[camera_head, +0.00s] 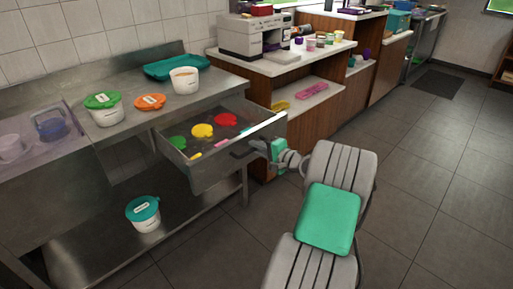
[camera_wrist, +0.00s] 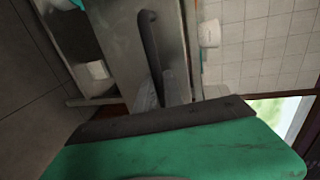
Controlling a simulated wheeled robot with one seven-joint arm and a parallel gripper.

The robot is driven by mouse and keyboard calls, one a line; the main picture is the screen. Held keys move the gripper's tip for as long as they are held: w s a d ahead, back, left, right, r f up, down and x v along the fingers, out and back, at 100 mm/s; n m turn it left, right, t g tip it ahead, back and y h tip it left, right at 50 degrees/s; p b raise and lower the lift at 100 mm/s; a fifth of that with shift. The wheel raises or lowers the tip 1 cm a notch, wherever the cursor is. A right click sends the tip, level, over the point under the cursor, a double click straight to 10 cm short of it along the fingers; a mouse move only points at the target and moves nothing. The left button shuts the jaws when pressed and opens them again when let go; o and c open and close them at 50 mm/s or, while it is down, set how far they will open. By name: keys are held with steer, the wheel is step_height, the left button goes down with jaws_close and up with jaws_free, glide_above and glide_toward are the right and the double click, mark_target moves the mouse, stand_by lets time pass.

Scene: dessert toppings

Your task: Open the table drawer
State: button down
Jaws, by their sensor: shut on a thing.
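The table drawer (camera_head: 212,174) is pulled well out from under the steel table (camera_head: 140,105). Its inside shows in the head view, with green (camera_head: 177,142), yellow (camera_head: 202,130) and red (camera_head: 226,119) lids in it. A dark bar handle (camera_head: 240,153) is on its front. In the wrist view the handle (camera_wrist: 150,42) stands out from the steel drawer front (camera_wrist: 120,30). My gripper (camera_head: 257,146) is at the right part of the drawer front, shut on the handle. The exact contact is partly hidden in both views.
Tubs with green (camera_head: 103,115) and teal lids (camera_head: 147,223), an open white tub (camera_head: 184,80), an orange lid (camera_head: 150,102) and a teal tray (camera_head: 177,66) are on the table and its lower shelf. A wooden counter (camera_head: 325,120) stands right of the drawer. Floor at right is clear.

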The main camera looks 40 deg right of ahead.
steer(key=c, duration=1.8)
jaws_free()
steer(key=shift+a+f, duration=0.1)
steer(key=shift+a, duration=0.15)
steer(key=o, duration=0.3)
steer(key=shift+d, duration=0.2)
steer(key=shift+o, duration=0.2)
steer(key=v, duration=0.7)
steer(key=shift+s+p, duration=0.35)
steer(key=shift+s, duration=0.05)
